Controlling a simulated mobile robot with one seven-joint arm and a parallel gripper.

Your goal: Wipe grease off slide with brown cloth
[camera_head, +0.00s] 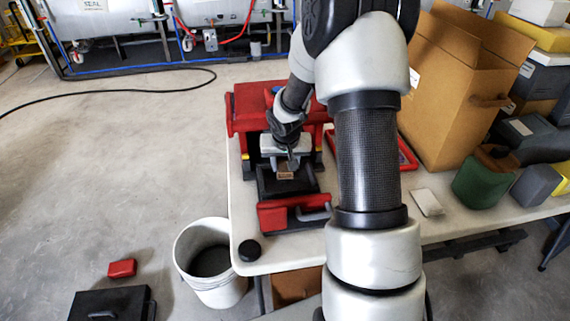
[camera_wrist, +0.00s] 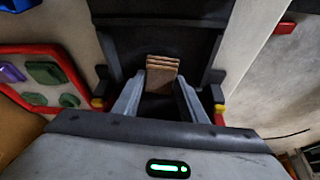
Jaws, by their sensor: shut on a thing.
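My gripper (camera_head: 290,163) is shut on a small brown folded cloth (camera_head: 286,175). In the wrist view the cloth (camera_wrist: 162,66) shows as stacked layers between the two grey fingers of the gripper (camera_wrist: 160,80). The cloth is over a dark slide-like part (camera_head: 306,184) of a red and black unit on the table. The dark part (camera_wrist: 158,38) also shows beyond the cloth in the wrist view. I cannot tell whether the cloth touches it. No grease can be made out. The unit's red front (camera_head: 272,216) has a grey handle.
The white table (camera_head: 258,249) holds a black round puck (camera_head: 249,250), a small white card (camera_head: 428,202), a red-rimmed tray (camera_head: 409,157), an open cardboard box (camera_head: 443,105) and a green container (camera_head: 487,181). A white bucket (camera_head: 222,290) stands on the floor by the table corner.

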